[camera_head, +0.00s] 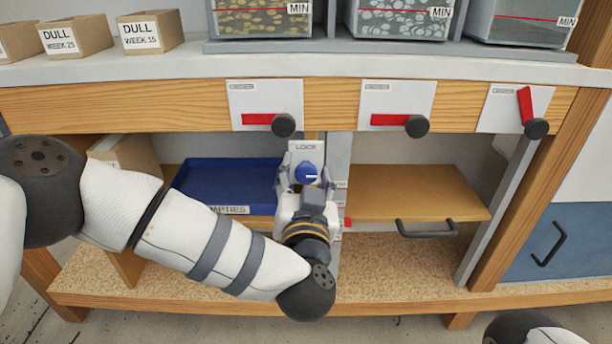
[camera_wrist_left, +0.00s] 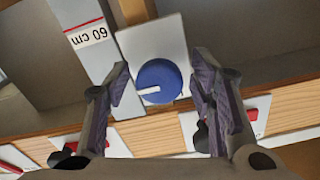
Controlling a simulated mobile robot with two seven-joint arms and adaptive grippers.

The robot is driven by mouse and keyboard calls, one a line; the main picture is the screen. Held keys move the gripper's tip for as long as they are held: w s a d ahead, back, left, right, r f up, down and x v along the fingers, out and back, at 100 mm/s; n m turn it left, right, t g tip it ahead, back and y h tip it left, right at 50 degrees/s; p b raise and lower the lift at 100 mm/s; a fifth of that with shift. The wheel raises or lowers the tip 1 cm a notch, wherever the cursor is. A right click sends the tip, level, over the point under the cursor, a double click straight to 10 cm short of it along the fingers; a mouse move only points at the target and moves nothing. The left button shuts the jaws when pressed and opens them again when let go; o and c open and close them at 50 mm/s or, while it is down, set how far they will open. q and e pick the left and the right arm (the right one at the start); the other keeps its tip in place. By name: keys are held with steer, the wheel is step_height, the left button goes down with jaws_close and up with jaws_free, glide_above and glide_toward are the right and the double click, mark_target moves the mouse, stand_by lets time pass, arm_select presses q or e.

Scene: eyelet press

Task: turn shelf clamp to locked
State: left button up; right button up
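The shelf clamp is a round blue knob (camera_head: 308,173) on a white plate marked LOCK (camera_head: 305,147), fixed to a grey upright under the bench. Its white pointer line points to the right in the head view. In the wrist view, which is turned about upside down, the blue knob (camera_wrist_left: 158,82) shows its pointer towards the left. My left gripper (camera_head: 309,180) is in front of the knob. In the wrist view its two fingers (camera_wrist_left: 161,88) are open, one on each side of the knob, with visible gaps. My right gripper is out of view.
Three plates with red levers and black knobs (camera_head: 283,125) line the bench edge above. A blue tray marked EMPTIES (camera_head: 220,180) is left of the upright. A wooden shelf board (camera_head: 420,185) with a dark handle (camera_head: 427,230) is right. Bins stand on top.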

arm_select(q)
steer(key=c, duration=0.9)
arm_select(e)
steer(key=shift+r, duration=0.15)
arm_select(q)
steer(key=n+p, duration=0.2)
steer(key=n, duration=0.1)
steer(key=shift+r, duration=0.15)
steer(key=n+p, duration=0.3)
steer(key=n, duration=0.1)
steer(key=shift+n, duration=0.3)
steer(key=n+p, duration=0.1)
steer(key=n, duration=0.4)
steer(key=shift+d, duration=0.1)
steer(key=n, duration=0.5)
steer(key=shift+p, duration=0.3)
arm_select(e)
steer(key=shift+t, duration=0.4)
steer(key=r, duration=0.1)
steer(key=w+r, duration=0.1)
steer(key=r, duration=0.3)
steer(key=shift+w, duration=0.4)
arm_select(q)
steer(key=shift+n, duration=0.3)
